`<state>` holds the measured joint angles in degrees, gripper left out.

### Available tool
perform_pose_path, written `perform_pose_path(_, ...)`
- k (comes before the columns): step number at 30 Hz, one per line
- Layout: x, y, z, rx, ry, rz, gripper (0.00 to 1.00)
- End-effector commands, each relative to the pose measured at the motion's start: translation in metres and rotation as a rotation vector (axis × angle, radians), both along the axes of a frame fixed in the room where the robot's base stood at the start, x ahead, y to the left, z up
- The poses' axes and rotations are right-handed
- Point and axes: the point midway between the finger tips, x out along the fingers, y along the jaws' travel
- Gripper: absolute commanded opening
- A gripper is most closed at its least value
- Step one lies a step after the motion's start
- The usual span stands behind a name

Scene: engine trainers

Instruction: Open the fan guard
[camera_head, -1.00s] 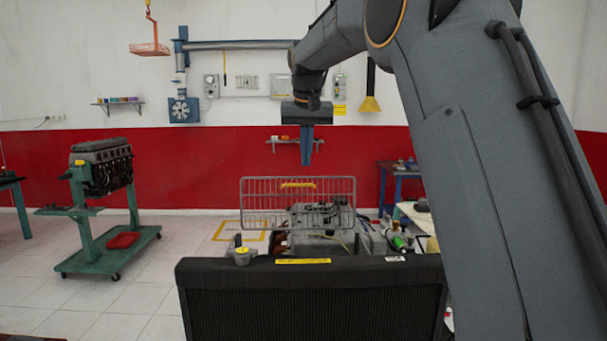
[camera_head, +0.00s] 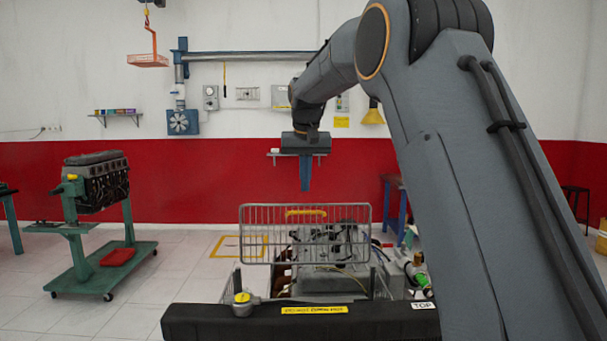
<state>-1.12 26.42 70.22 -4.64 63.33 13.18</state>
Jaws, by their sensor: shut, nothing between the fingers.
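The fan guard (camera_head: 262,248) is a grey wire grille standing upright behind the black radiator, in front of the engine (camera_head: 330,245). A yellow handle (camera_head: 306,212) sits near its top edge. My gripper (camera_head: 305,190) points down above the guard, its blue fingers together and empty. In the picture, the fingertips are just above the yellow handle. I cannot tell how far apart they are in depth.
The black radiator (camera_head: 250,326) with a yellow label and a filler cap (camera_head: 242,298) spans the front. A second engine (camera_head: 97,180) stands on a green wheeled stand (camera_head: 105,268) at the left. A blue table (camera_head: 397,205) stands behind at the right.

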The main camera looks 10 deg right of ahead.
Motion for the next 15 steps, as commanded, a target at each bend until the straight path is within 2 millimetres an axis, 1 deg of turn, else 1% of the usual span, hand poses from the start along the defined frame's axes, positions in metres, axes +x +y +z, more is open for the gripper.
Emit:
perform_pose_path(3, 0.007, -0.001, -0.02, 0.0, 0.004, 0.0, 0.0)
perform_pose_path(10, 0.02, -0.002, -0.059, 0.0, 0.003, 0.003, 0.0)
perform_pose_path(11, 0.014, -0.001, -0.054, 0.0, 0.001, 0.004, 0.0)
perform_pose_path(15, -0.003, 0.003, -0.053, -0.001, 0.0, 0.005, 0.0)
